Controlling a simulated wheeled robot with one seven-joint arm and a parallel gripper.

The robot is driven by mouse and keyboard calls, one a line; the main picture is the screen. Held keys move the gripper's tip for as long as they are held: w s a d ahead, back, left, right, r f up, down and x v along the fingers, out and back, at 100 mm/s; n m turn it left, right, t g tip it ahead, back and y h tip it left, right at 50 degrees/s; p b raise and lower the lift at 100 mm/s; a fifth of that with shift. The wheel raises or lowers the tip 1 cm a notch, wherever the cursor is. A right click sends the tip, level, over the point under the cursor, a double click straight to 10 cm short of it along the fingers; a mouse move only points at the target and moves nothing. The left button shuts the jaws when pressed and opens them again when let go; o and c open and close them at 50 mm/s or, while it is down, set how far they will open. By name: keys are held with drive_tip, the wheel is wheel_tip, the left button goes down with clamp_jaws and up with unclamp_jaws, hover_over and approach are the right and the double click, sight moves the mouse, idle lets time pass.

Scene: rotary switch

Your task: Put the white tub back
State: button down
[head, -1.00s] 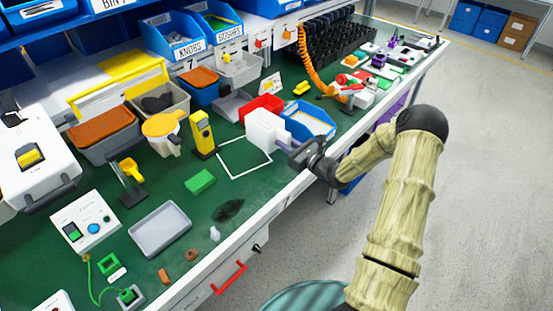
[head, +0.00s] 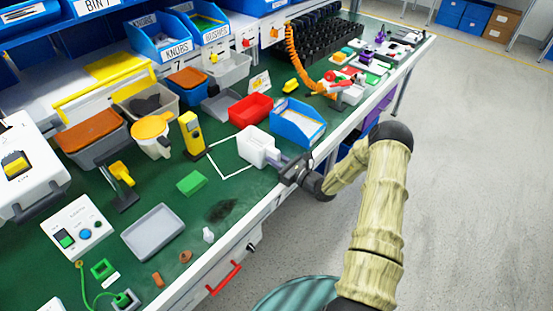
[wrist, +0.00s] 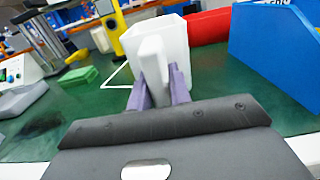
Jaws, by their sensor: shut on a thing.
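The white tub (head: 256,147) is at the right side of a white square outline (head: 226,172) marked on the green bench top. It overlaps the outline's right part in the head view. My gripper (head: 285,166) is shut on the tub from the bench's front side. In the wrist view the tub (wrist: 166,45) stands ahead, with its upright handle-like part between my purple fingers (wrist: 160,88). The outline shows partly to its left. I cannot tell whether the tub's base touches the bench.
A red bin (head: 250,109) is behind the tub and a blue bin (head: 298,122) is to its right. A yellow upright device (head: 192,135) stands left of the outline. A green block (head: 191,183) lies front-left. Most of the outlined area is clear.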

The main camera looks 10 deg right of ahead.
drive_tip(key=shift+r, duration=0.1)
drive_tip(key=c, duration=1.3)
unclamp_jaws()
drive_tip(key=shift+s+d, duration=0.2)
drive_tip(key=shift+s, duration=0.05)
drive_tip(key=b+v, duration=0.1)
drive_tip(key=v, duration=1)
drive_tip(key=shift+s+b, duration=0.2)
drive_tip(key=shift+b, duration=0.2)
